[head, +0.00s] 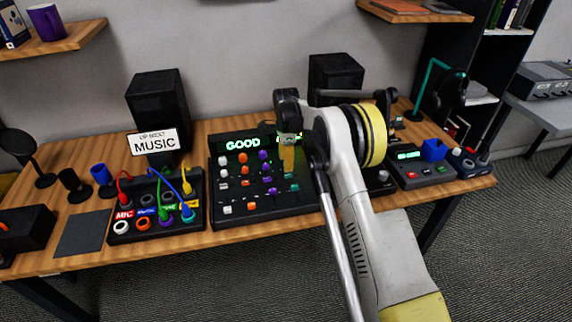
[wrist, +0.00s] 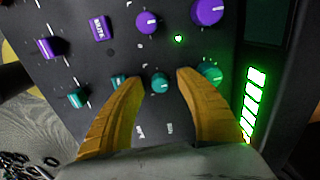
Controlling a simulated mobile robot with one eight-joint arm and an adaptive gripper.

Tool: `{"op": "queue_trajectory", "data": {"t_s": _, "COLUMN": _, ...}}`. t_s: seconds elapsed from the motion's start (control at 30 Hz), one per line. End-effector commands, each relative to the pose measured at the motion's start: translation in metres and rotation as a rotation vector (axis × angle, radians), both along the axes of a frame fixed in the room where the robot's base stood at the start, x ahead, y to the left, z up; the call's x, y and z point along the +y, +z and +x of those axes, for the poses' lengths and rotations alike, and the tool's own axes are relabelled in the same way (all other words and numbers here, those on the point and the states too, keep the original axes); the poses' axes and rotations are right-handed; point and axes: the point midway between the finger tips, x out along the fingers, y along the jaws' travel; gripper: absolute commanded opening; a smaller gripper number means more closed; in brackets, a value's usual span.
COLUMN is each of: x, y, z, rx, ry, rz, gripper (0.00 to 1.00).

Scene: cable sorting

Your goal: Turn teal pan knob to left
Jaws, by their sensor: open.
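The mixer (head: 250,205) is a black panel on the desk with rows of coloured controls. In the wrist view a small teal knob (wrist: 160,82) sits between the two yellow fingertips of my gripper (wrist: 159,78), with a gap on both sides. My gripper is open, pointing down at the panel; its yellow fingers (head: 287,170) also show in the head view over the mixer's right part. A larger teal knob (wrist: 210,72) is beside the right fingertip. The small knob's pointer direction is unclear.
Purple knobs (wrist: 147,22) lie in the neighbouring row, close to the fingers. A teal slider (wrist: 76,98) is left of them. A patch box (head: 190,222) with plugged cables stands left of the mixer. A small device with a blue block (head: 433,150) is at the right.

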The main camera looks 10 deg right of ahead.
Motion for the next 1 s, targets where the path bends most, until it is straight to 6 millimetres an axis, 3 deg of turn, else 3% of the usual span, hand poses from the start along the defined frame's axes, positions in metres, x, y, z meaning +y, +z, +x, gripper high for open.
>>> {"op": "queue_trajectory", "data": {"t_s": 0.23, "x": 0.0, "y": -0.0004, "z": 0.0, "rx": 0.0, "ry": 0.0, "rz": 0.0, "gripper": 0.42}}
{"op": "queue_trajectory", "data": {"t_s": 0.27, "x": 0.0, "y": -0.0004, "z": 0.0, "rx": 0.0, "ry": 0.0, "rz": 0.0, "gripper": 0.38}}
{"op": "queue_trajectory", "data": {"t_s": 0.4, "x": 0.0, "y": -0.0003, "z": 0.0001, "rx": 0.0, "ry": 0.0, "rz": 0.0, "gripper": 0.0}}
{"op": "queue_trajectory", "data": {"t_s": 0.77, "x": 0.0, "y": 0.0001, "z": 0.0001, "rx": 0.0, "ry": 0.029, "rz": 0.0, "gripper": 0.0}}
{"op": "queue_trajectory", "data": {"t_s": 1.0, "x": 0.0, "y": 0.0007, "z": 0.0002, "rx": 0.0, "ry": 0.153, "rz": 0.0, "gripper": 0.0}}
